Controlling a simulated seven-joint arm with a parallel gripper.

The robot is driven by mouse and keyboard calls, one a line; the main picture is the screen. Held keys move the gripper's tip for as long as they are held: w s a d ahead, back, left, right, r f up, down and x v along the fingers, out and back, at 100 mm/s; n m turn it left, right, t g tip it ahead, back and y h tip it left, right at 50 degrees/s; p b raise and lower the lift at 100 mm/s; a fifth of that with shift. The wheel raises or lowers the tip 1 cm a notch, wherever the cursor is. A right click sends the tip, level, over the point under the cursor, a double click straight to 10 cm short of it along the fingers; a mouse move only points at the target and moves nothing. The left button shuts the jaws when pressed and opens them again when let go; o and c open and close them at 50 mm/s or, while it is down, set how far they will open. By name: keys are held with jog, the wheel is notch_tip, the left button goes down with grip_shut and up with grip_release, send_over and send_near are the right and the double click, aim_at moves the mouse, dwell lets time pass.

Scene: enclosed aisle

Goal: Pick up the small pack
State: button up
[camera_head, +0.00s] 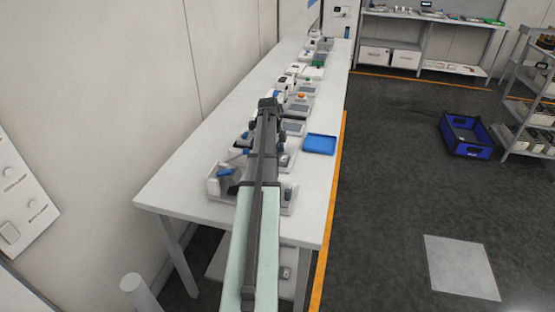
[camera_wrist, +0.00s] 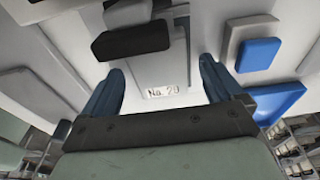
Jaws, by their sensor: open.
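My gripper (camera_wrist: 161,65) shows in the wrist view with its two blue-grey fingers wide apart and nothing between them. In the head view my arm reaches along the white table (camera_head: 178,178), and its dark end hides part of the row of items. A black block (camera_wrist: 130,42) lies ahead of the fingers, toward the left one, against a pale device. A white label reading "No. 20" (camera_wrist: 163,92) shows on the pale surface between the fingers. I cannot tell which item is the small pack.
A blue tray (camera_head: 320,143) lies at the table's right edge; it also shows in the wrist view (camera_wrist: 275,100). A blue-topped device (camera_wrist: 258,54) is near the right finger. Several small devices line the table. A blue crate (camera_head: 468,135) stands on the floor beside a shelf rack.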

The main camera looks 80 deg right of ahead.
jog(key=shift+f, duration=0.1)
jog(key=shift+c, duration=0.4)
jog(key=c, duration=1.1)
jog(key=shift+c, duration=0.8)
